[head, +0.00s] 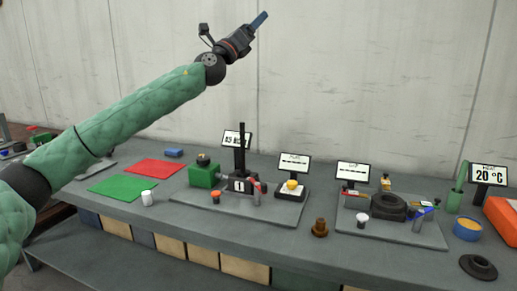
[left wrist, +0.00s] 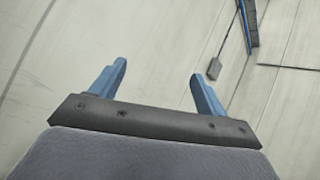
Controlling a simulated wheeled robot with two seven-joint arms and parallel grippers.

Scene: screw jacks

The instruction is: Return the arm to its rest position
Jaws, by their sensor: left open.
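My left arm comes in from the left in the head view and is stretched up and to the right, high above the bench. My left gripper (head: 260,21) is in front of the pale wall, far above everything on the bench. In the left wrist view its two blue fingers (left wrist: 156,85) stand wide apart with nothing between them. My right gripper is in neither view.
The grey bench (head: 260,232) runs below. The air around the raised gripper is clear.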

